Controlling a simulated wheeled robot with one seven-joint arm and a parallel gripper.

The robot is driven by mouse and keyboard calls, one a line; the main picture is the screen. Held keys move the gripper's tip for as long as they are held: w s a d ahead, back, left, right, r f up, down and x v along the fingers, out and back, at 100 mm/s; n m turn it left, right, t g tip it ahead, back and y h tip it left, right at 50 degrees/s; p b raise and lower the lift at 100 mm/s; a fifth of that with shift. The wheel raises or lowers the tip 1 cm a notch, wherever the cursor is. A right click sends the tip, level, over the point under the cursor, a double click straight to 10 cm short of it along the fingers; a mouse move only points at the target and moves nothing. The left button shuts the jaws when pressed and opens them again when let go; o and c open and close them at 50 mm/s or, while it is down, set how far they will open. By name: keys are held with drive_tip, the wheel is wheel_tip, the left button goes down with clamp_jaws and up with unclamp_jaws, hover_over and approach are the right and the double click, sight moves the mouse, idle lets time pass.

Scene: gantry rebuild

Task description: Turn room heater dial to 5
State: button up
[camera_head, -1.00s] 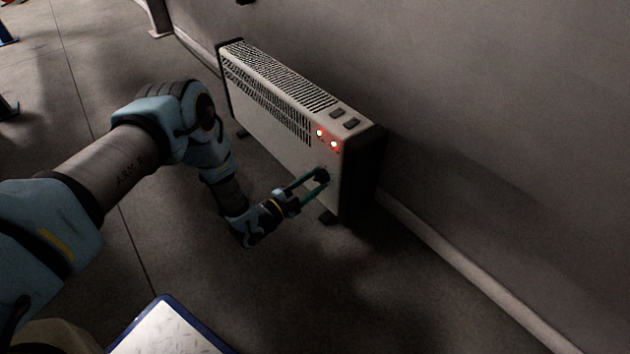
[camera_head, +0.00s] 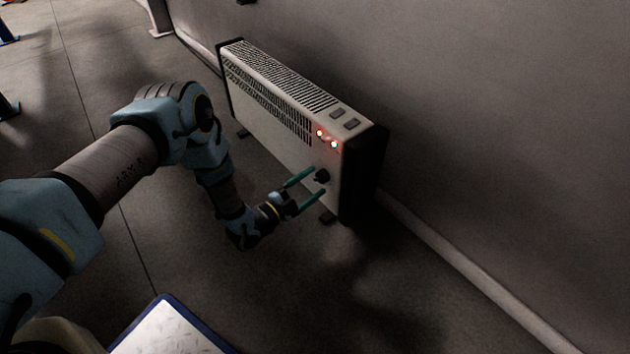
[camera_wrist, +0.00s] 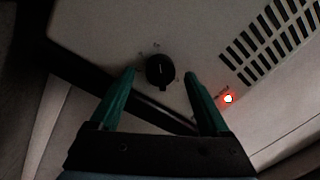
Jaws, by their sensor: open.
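The room heater (camera_head: 275,122) is a pale box with black end caps, standing on the floor beside the wall. Its black dial (camera_head: 322,176) is low on the front panel near the right end. In the wrist view the dial (camera_wrist: 160,70) shows a light pointer line, with small marks around it too dim to read. My gripper (camera_head: 319,182) is open, with green fingers on either side of the dial and apart from it. In the wrist view the fingertips of my gripper (camera_wrist: 161,73) flank the dial, with a gap on each side.
A blue-edged white board (camera_head: 168,328) is at the bottom. The floor right of the heater is clear.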

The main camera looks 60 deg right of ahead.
drive_tip(key=p+v, duration=0.2)
drive_tip(key=v, duration=0.7)
drive_tip(key=shift+a, duration=0.25)
drive_tip(key=shift+w, duration=0.1)
